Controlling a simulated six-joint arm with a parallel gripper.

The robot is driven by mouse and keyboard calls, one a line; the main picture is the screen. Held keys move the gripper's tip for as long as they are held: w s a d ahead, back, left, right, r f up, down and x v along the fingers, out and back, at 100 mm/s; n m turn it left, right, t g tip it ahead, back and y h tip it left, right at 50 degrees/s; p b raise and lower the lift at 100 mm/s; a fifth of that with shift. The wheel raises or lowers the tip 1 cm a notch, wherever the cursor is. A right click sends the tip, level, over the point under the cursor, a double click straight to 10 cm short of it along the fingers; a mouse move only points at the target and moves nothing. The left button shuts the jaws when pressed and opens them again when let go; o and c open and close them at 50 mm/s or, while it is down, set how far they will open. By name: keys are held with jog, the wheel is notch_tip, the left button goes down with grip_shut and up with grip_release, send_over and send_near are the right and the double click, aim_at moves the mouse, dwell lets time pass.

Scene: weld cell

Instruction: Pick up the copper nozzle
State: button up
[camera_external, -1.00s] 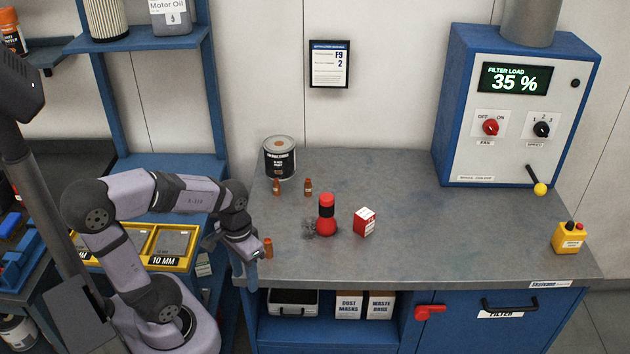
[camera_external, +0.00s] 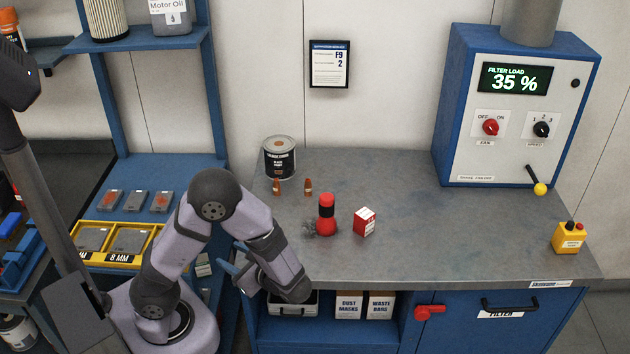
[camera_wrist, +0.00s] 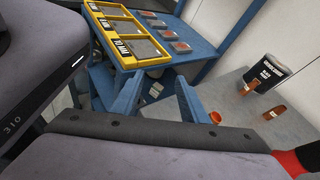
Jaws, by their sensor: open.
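Two copper nozzles stand upright on the bench near the paint can, a left one (camera_external: 276,187) and a right one (camera_external: 308,186). They also show at the right of the wrist view, one (camera_wrist: 248,88) by the can and one (camera_wrist: 274,112) lower. A third copper nozzle (camera_wrist: 215,118) shows just right of the right finger in the wrist view, outside the gap; in the external view my arm hides its place. My gripper (camera_external: 234,257) is open and empty at the bench's left front edge, fingers pointing left; its blue fingers also show in the wrist view (camera_wrist: 160,98).
A red bottle (camera_external: 327,222) with a dark wiry clump (camera_external: 308,228) beside it and a red-white box (camera_external: 364,222) stand mid-bench. The paint can (camera_external: 280,158) is at the back left. Yellow trays (camera_external: 160,233) lie left.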

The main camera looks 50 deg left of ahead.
jog(key=w+d+m+t, duration=0.2)
jog(key=m+t, duration=0.1)
jog(key=w+d+m+t+y, duration=0.1)
jog(key=w+d+m+t, duration=0.1)
jog(key=w+m+t, duration=0.1)
jog(key=w+d+m+t, duration=0.2)
jog(key=m+t, duration=0.1)
jog(key=t, duration=0.1)
jog(key=shift+w+d+r+m+y+p, duration=0.25)
jog(key=shift+d+r+m+y+p, duration=0.05)
jog(key=shift+d+p, duration=0.1)
jog(key=shift+g, duration=0.3)
jog(key=f, duration=0.5)
jog(key=shift+s+a, duration=0.1)
jog(key=shift+a, duration=0.15)
jog(key=shift+p+x, duration=0.35)
jog(key=shift+x, duration=0.8)
jog(key=shift+a+r, duration=0.2)
jog(key=shift+a, duration=0.05)
jog(key=p+x, duration=0.1)
jog(key=x, duration=0.1)
jog(key=p+x, duration=0.1)
jog(key=shift+w+a+r+p, duration=0.25)
jog(key=shift+a+p, duration=0.05)
jog(key=shift+p, duration=0.05)
jog(key=shift+w+a+f, duration=0.15)
jog(key=shift+w+a, duration=0.15)
jog(key=shift+a, duration=0.05)
grip_shut()
